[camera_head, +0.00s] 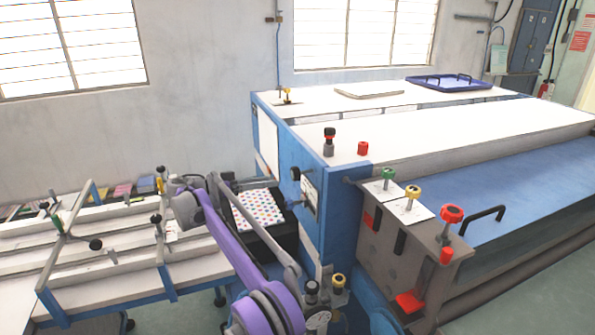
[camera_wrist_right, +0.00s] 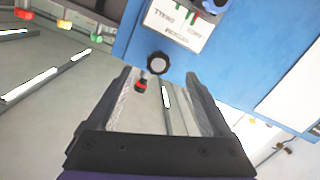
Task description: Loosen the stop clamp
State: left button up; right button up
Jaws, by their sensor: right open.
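A black round knob (camera_head: 295,173) sits on the blue side panel beside a white label plate (camera_head: 309,192); I cannot tell for certain that it is the stop clamp. In the right wrist view the knob (camera_wrist_right: 157,62) shows just beyond and between the fingertips, with the label plate (camera_wrist_right: 178,22) above it. My right gripper (camera_wrist_right: 160,82) is open and empty, pointing at the panel and apart from the knob. In the head view the right gripper is small and partly hidden by my purple arm. My left gripper is not in view.
A small black and red knob (camera_wrist_right: 141,85) is near the black one in the wrist view. A polka-dot sheet (camera_head: 258,208) lies low beside the blue frame. A slatted table (camera_head: 110,283) is at left.

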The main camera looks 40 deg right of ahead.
aim_at(292, 174)
jog(key=shift+m+g+h, duration=0.4)
jog(key=shift+m+g, duration=0.2)
jog(key=shift+m, duration=0.3)
jog(key=x, duration=0.6)
jog(key=b+x, duration=0.1)
jog(key=x, duration=0.2)
jog(key=shift+w+d+r, duration=0.15)
jog(key=shift+w+d, duration=0.05)
jog(key=shift+d, duration=0.15)
jog(key=shift+s+d, duration=0.1)
jog(key=shift+d, duration=0.4)
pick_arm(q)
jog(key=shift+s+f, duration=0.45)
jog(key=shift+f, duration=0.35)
pick_arm(e)
grip_shut()
